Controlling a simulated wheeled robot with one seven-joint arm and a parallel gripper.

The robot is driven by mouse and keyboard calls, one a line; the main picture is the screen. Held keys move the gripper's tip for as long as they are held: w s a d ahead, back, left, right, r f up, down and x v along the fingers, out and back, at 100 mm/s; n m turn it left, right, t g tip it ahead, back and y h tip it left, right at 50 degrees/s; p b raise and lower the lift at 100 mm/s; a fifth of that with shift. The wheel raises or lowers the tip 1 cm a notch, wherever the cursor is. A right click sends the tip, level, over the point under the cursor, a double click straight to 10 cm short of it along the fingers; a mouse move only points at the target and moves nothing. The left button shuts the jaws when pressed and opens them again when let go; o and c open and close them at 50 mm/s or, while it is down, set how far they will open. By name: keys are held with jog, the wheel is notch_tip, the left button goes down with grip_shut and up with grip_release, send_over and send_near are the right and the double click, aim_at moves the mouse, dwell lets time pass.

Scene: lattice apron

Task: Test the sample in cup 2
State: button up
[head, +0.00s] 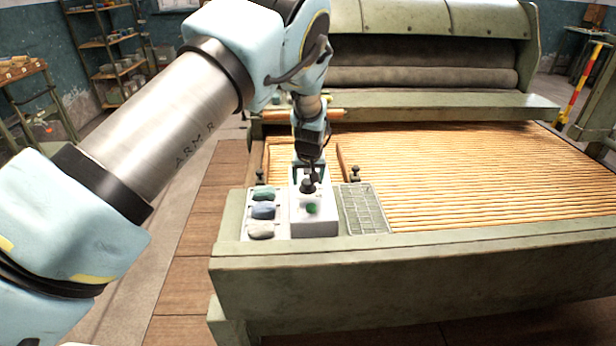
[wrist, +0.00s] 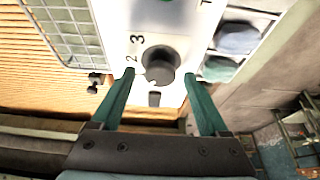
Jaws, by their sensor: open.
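A white box (head: 313,222) with a green button (head: 312,208) and a black knob (head: 308,186) stands on the machine's front ledge. In the wrist view, the box's white face (wrist: 165,18) carries the numbers 2 and 3 beside the knob (wrist: 158,62). My gripper (wrist: 159,75) is open, with one green finger on each side of the knob; whether they touch it I cannot tell. In the head view, my gripper (head: 308,174) is over the knob. Left of the box, a white tray (head: 249,222) holds green, blue and pale grey samples. No cup labelled 2 is discernible.
A wire-mesh panel (head: 363,208) lies right of the box. Small black fittings (head: 354,174) stand behind it and behind the sample tray. The slatted bed (head: 450,175) and rollers (head: 430,78) lie beyond. Floor is open at left.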

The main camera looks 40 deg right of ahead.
jog(key=shift+f, duration=0.1)
grip_shut()
dwell(0.7)
